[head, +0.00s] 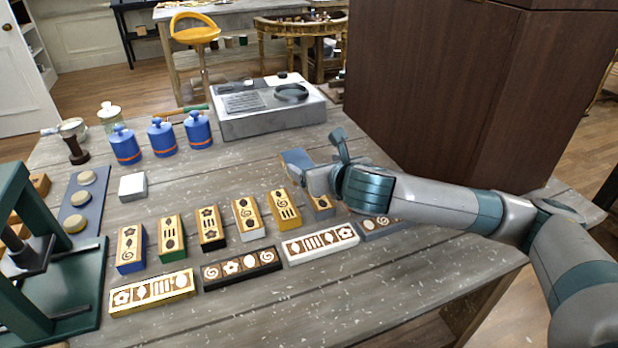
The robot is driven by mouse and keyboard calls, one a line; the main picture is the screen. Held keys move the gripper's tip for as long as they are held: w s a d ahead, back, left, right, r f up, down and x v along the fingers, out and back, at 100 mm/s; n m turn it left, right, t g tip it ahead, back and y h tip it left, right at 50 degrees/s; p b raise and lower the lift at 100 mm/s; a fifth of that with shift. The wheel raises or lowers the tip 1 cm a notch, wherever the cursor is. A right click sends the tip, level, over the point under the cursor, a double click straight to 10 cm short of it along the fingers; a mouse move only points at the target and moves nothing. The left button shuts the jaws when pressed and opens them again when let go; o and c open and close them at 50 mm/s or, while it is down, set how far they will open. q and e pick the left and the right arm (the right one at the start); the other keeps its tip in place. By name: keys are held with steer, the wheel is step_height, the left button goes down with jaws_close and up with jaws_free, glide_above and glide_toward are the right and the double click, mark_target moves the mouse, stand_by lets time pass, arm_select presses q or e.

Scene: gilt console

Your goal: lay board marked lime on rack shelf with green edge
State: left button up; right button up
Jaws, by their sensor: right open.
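I cannot make out a board marked lime or a rack shelf with a green edge in the head view. My right gripper (317,157) reaches in from the right over the table, with its fingers apart and nothing seen between them. My left gripper is out of view.
Long patterned blocks (243,267) lie along the front of the table (420,290). Blue lidded jars (161,138) and a grey box (270,121) stand behind. A dark green frame (85,280) is at left, a brown cabinet (440,90) at right. The table's front right is clear.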

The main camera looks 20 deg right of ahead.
mark_target(301, 165)
steer(key=shift+s+a+f, duration=0.1)
steer(key=shift+s+f, duration=0.1)
steer(key=shift+r+t, duration=0.2)
steer(key=shift+t, duration=0.1)
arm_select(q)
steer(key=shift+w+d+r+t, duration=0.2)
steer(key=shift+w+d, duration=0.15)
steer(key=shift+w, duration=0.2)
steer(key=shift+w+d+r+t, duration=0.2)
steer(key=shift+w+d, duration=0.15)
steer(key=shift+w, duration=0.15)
arm_select(e)
steer(key=shift+a, duration=0.1)
steer(key=p+x, duration=0.1)
steer(key=x, duration=1)
steer(key=shift+w+f, duration=0.25)
steer(key=shift+w, duration=0.25)
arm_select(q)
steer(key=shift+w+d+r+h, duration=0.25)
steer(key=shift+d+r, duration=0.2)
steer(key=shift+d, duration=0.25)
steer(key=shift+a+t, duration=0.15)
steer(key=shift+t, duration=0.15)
